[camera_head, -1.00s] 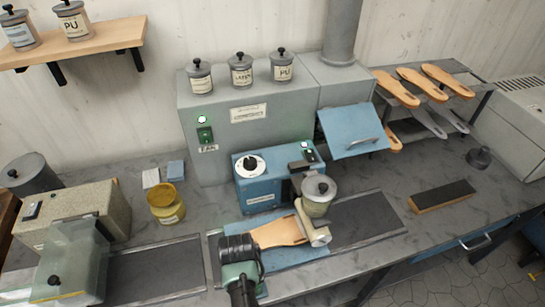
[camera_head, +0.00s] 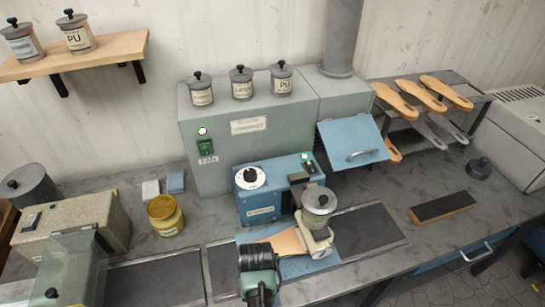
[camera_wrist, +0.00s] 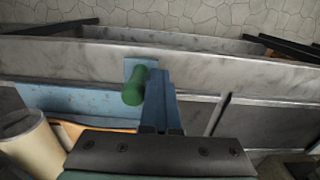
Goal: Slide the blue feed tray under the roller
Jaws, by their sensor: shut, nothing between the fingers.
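The blue feed tray (camera_head: 246,239) lies flat on the dark bed in front of the blue roller machine, with a tan sole (camera_head: 287,242) on it. The tray's right part reaches the pale roller (camera_head: 318,249), and the sole's right end is at the roller. In the wrist view the tray (camera_wrist: 75,101) is at left, with a green handle (camera_wrist: 134,86) near its end. My gripper (camera_wrist: 156,74) is shut and empty, right beside the handle; I cannot tell whether they touch. In the head view my arm's end hides the fingers and handle.
The blue machine (camera_head: 262,200) with a dial and a grey pot (camera_head: 319,200) stands behind the tray. A yellow jar (camera_head: 166,215) is to the left. A sanding block (camera_head: 443,205) lies at right. The dark bed right of the roller (camera_head: 370,230) is clear.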

